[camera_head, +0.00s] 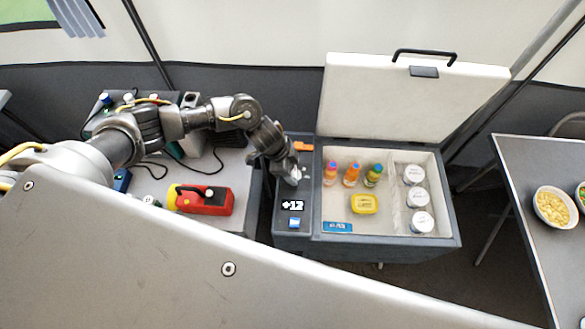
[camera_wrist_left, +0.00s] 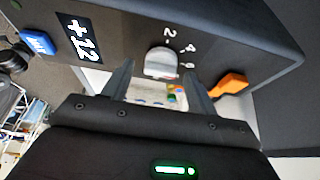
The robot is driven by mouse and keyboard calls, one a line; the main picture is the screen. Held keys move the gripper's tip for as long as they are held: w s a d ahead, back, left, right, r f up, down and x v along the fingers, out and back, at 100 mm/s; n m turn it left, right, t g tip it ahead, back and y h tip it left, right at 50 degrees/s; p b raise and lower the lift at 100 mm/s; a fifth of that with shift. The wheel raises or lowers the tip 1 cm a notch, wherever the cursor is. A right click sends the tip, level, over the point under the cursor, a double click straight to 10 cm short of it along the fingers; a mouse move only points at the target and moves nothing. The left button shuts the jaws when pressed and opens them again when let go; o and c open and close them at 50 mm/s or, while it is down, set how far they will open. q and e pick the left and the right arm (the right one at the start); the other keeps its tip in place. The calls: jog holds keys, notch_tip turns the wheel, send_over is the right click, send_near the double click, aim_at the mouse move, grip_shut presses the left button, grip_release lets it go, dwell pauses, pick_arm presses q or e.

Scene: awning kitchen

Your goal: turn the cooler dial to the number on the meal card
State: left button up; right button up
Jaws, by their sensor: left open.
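The cooler (camera_head: 450,239) stands open, with a dark control panel along its left side. In the left wrist view, the pale, rounded dial (camera_wrist_left: 161,62) sits on that panel with small numbers beside it; 2 and 4 are readable. A display (camera_wrist_left: 80,39) reads +12, and it also shows in the head view (camera_head: 292,205). My left gripper (camera_wrist_left: 158,82) is open, its fingertips either side of the dial in the picture; I cannot tell whether they touch it. In the head view my left gripper (camera_head: 293,174) covers the dial. I cannot identify a meal card. My right gripper is not in view.
An orange piece (camera_wrist_left: 228,84) is on the panel beside the dial, and a blue button-like piece (camera_wrist_left: 37,42) is by the display. Bottles (camera_head: 351,174), a yellow box (camera_head: 364,204) and white-lidded jars (camera_head: 413,174) are in the cooler. A red-and-yellow torch-like object (camera_head: 205,200) lies left.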

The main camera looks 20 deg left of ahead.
pick_arm(q)
jog(key=shift+c, duration=0.5)
jog(key=c, duration=0.9)
jog(key=shift+w+m+g+b, duration=0.15)
jog(key=shift+m+g+b, duration=0.15)
jog(key=shift+m, duration=0.6)
jog(key=m+g+b, duration=0.1)
jog(key=m, duration=0.1)
jog(key=shift+w+f+m, duration=0.1)
jog(key=shift+m, duration=0.2)
jog(key=shift+w+m+g+b, duration=0.1)
jog(key=shift+m+g+b, duration=0.7)
jog(key=shift+m+b, duration=1.05)
jog(key=shift+m, duration=0.45)
